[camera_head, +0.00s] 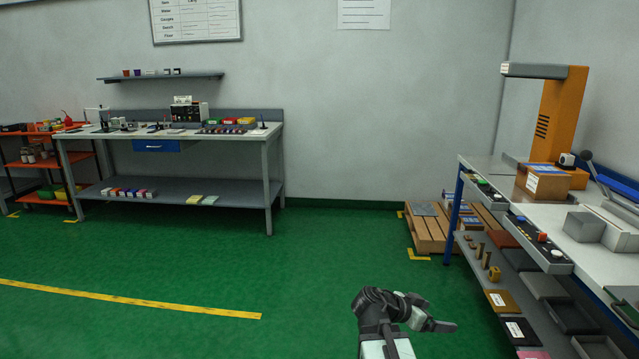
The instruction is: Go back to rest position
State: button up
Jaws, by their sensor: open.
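My gripper (436,312) shows at the bottom, right of centre, on my arm, which comes up from the lower edge. It points to the right over the green floor. It is open, and I see nothing held in it. It is apart from the workbench (594,248) on the right. The fingers are small in this view, and the gap between them is hard to make out.
The right bench carries a cardboard box (546,182), an orange column machine (560,112) and button panels (540,243). A wooden pallet (428,232) lies behind it. A long bench (240,143) and an orange cart (78,172) stand at the back left. The green floor (200,265) between is clear.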

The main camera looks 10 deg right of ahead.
jog(key=s+a+f+n+y, duration=0.1)
jog(key=a+f+n+y, duration=0.35)
jog(key=a, duration=0.55)
jog(key=a+f+n+g+y, duration=0.1)
jog(key=a+f+n+y, duration=0.35)
jog(key=a, duration=0.65)
jog(key=s+a+f+n+y, duration=0.1)
jog(key=a+f+n+y, duration=0.3)
jog(key=a, duration=0.6)
notch_tip(320, 180, up, 22)
jog(key=n+p, duration=0.2)
jog(key=p, duration=2)
jog(key=shift+r+n+h, duration=0.25)
jog(key=shift+n+h, duration=0.05)
